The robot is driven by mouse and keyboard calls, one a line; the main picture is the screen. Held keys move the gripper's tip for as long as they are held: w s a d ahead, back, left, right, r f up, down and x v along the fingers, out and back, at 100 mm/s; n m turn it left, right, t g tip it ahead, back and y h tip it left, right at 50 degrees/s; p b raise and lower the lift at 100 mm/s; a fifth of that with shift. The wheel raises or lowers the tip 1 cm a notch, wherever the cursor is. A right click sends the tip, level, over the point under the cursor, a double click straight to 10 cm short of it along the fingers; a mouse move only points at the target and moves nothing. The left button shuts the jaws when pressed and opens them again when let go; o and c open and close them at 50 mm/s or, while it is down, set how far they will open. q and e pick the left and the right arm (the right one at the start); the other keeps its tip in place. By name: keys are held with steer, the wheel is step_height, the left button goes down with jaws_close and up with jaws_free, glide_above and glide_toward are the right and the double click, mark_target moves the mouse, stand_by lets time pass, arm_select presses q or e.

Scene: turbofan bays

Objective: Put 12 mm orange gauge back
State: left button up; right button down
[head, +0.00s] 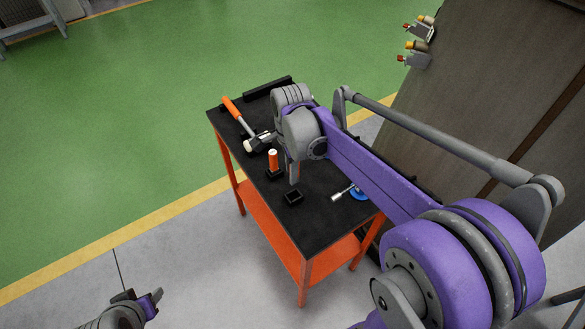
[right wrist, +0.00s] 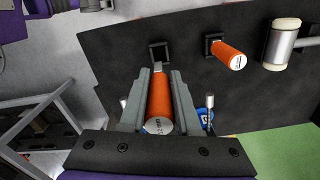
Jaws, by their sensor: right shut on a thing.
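My right gripper (right wrist: 160,80) is shut on an orange cylindrical gauge (right wrist: 159,104), with a finger on each side. In the head view my right gripper (head: 293,175) hangs over the table and mostly hides this gauge. An empty black square holder (right wrist: 160,52) lies just beyond the fingertips; it also shows in the head view (head: 293,197). A second orange gauge (head: 273,160) stands upright in another black holder (head: 275,174), beside the gripper. My left gripper (head: 140,298) is low at the left, away from the table.
The black-topped table (head: 315,222) has an orange frame. A hammer with an orange handle (head: 232,109) lies at its far left. A metal tool (head: 340,194) and a blue item (head: 358,194) lie at the right. A large grey panel (head: 470,90) rises beyond.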

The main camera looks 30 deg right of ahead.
steer(key=shift+a+f+b, duration=0.1)
steer(key=shift+f+b, duration=1.45)
steer(key=shift+f, duration=1.2)
arm_select(q)
steer(key=f, duration=0.1)
steer(key=s+f, duration=0.1)
steer(key=f, duration=0.1)
steer(key=s+f, duration=0.1)
steer(key=shift+f, duration=0.15)
arm_select(e)
steer(key=shift+r, duration=0.1)
arm_select(q)
steer(key=shift+w, duration=0.15)
arm_select(e)
steer(key=shift+w, duration=0.1)
arm_select(q)
steer(key=shift+s+f+g+b, duration=0.15)
steer(key=shift+s+f+b, duration=0.15)
steer(key=shift+f+b, duration=0.4)
steer(key=shift+s+f+g+b, duration=0.2)
steer(key=shift+f+b, duration=0.25)
steer(key=shift+f, duration=0.45)
arm_select(e)
steer(key=shift+f, duration=1.95)
steer(key=c, duration=0.5)
jaws_free()
steer(key=shift+c, duration=0.2)
